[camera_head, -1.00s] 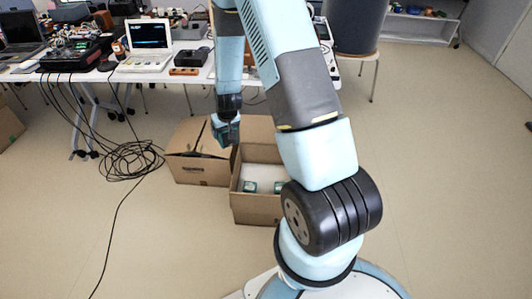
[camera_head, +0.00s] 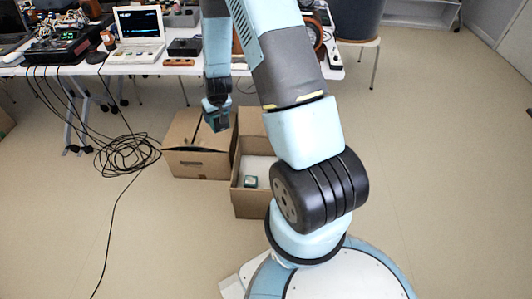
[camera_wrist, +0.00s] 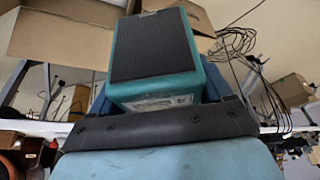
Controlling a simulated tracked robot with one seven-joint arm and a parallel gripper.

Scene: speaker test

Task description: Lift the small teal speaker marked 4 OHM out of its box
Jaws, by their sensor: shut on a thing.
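My gripper (camera_head: 216,106) is shut on a teal speaker (camera_head: 218,122), which hangs above the cardboard boxes in the head view. In the wrist view the speaker (camera_wrist: 152,50) has a dark grille face and a pale label on its near end; the label is too blurred to read. Blue fingers show on both sides of it. The open cardboard box (camera_head: 248,208) stands on the floor below and to the right, with a pale inside. My arm hides the box's right part.
A tangle of black cables (camera_head: 125,155) lies on the floor further left. A white table (camera_head: 150,68) with electronics stands behind. The floor to the right is clear.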

